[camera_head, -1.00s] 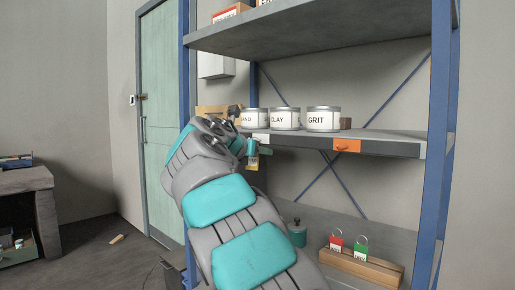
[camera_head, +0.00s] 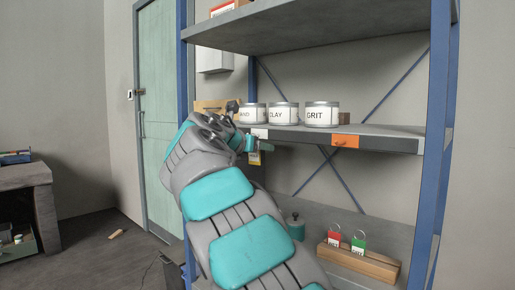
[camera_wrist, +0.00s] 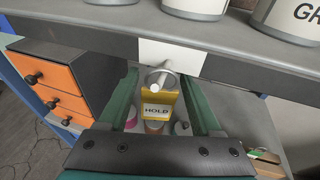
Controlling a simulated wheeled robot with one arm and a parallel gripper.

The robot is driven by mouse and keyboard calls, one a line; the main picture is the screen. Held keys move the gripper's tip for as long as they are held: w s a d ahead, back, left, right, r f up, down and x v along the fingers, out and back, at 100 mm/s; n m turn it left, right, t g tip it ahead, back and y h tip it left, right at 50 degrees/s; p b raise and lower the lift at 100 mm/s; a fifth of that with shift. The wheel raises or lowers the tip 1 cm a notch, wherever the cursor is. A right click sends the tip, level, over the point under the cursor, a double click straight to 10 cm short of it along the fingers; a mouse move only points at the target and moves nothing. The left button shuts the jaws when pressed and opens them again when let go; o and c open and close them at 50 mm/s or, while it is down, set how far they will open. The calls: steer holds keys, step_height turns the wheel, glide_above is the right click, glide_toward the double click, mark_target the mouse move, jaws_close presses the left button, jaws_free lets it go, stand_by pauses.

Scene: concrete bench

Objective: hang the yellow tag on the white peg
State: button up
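The yellow tag (camera_wrist: 158,104), marked HOLD, hangs by a metal ring (camera_wrist: 160,78) in the wrist view. The ring appears to be around the white peg (camera_wrist: 168,75), which sticks out from a white plate on the shelf edge. My gripper (camera_wrist: 163,88) has its two green fingers on either side of the tag, with gaps visible between fingers and tag, so it looks open. In the head view the tag (camera_head: 254,158) shows small below the shelf edge, beside my gripper (camera_head: 244,144). The peg is too small to make out there.
Labelled tins, including GRIT (camera_head: 321,114), stand on the shelf (camera_head: 385,133) above. An orange-fronted drawer unit (camera_wrist: 58,85) is close on the left in the wrist view. A wooden rack (camera_head: 358,262) with red and green tags sits lower right.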

steer(key=shift+o, duration=0.7)
steer(key=shift+s, duration=0.1)
